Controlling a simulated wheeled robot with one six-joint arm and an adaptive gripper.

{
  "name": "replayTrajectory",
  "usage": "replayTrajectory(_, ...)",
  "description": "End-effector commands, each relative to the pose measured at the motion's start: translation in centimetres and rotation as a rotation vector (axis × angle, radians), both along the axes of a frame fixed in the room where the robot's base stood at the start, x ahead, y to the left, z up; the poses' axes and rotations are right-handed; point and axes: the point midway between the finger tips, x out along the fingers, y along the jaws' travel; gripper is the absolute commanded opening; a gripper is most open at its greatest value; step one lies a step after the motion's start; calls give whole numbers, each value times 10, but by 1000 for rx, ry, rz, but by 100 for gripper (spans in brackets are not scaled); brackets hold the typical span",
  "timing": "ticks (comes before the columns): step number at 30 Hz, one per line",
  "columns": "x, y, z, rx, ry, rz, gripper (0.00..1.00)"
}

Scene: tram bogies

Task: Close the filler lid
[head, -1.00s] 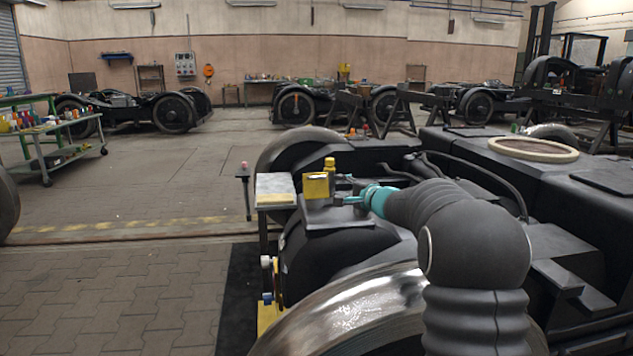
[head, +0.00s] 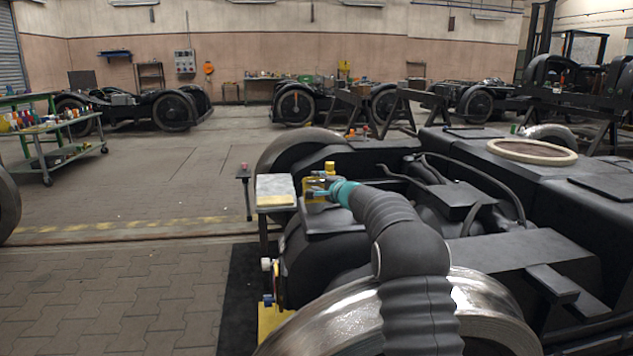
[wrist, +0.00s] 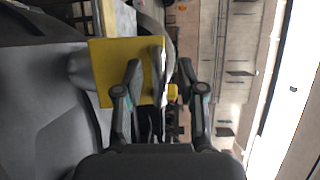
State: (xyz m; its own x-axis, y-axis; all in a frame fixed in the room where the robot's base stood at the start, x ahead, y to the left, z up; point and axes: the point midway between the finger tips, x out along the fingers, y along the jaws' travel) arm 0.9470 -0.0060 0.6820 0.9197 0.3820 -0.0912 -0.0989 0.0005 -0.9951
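In the wrist view a flat yellow face (wrist: 115,70) lies behind the left finger of my gripper (wrist: 159,72). The fingers are apart. A thin grey upright piece (wrist: 158,70) shows between them, and a small yellow part (wrist: 172,93) is behind. I cannot tell whether a finger touches anything.
A large metal wheel (head: 490,305) is below my arm. A black hose (head: 490,175) and the dark bogie frame (head: 560,220) lie to the right. Paved floor (head: 120,290) is clear at left.

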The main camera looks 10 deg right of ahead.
Motion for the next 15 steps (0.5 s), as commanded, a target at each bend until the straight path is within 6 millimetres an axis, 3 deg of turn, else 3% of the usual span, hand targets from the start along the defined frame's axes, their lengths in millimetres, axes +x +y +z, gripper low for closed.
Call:
replayTrajectory(10,2,1,-1,0,0,1,37)
replayTrajectory(14,2,1,-1,0,0,1,4)
replayTrajectory(15,2,1,-1,0,0,1,0)
